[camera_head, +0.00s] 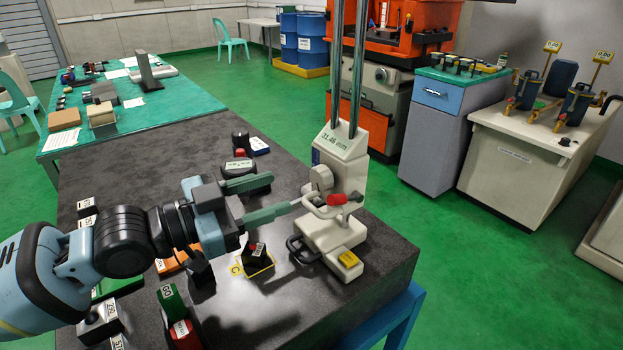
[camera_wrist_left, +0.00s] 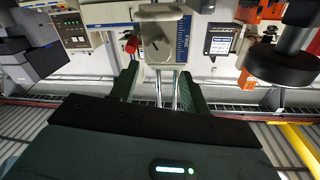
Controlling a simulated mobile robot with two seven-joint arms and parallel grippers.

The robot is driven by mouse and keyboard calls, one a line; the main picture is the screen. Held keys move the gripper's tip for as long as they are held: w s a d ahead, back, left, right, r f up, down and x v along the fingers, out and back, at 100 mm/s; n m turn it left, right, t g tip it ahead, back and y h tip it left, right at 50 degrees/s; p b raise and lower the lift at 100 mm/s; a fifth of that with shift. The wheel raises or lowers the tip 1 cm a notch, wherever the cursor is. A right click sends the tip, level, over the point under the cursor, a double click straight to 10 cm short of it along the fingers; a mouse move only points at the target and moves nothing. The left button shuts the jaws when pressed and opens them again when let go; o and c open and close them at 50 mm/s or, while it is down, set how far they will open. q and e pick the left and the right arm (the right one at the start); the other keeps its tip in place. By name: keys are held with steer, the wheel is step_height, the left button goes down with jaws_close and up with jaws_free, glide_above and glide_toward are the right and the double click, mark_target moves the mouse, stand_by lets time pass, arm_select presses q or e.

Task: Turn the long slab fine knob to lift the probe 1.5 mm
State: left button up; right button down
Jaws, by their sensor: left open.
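The height gauge (camera_head: 340,150) stands upright at the right end of the dark granite table, with twin columns and a display that seems to read 31.46 mm. A light grey rounded knob (camera_head: 320,178) and a red-handled crank (camera_head: 338,199) are on its near side. In the left wrist view, a pale slab-like piece (camera_wrist_left: 162,14) shows ahead between the fingers, beside a blue vertical label; I cannot tell surely that it is the fine knob. My left gripper (camera_head: 284,193) is open, its green fingers pointing at the gauge; contact is unclear. My right gripper is out of view.
The dark granite table (camera_head: 290,310) holds a black-based block with a red top (camera_head: 258,255), dark round items behind the gripper and labelled blocks near my arm. A green table (camera_head: 170,105) stands at the back left. A grey cabinet (camera_head: 440,130) stands right, across open green floor.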

mark_target(316, 180)
arm_select(q)
steer(key=p+x, duration=0.1)
steer(key=x, duration=0.5)
steer(key=shift+w+d+r, duration=0.1)
steer(key=shift+d, duration=0.15)
steer(key=shift+w+d+p, duration=0.15)
steer(key=shift+d+p, duration=0.1)
steer(key=shift+p, duration=0.05)
steer(key=shift+w+d, duration=0.15)
steer(key=shift+d, duration=0.1)
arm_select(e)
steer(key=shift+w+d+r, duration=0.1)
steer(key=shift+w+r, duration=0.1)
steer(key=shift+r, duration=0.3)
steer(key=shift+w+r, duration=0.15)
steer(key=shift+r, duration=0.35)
arm_select(q)
steer(key=shift+c, duration=0.5)
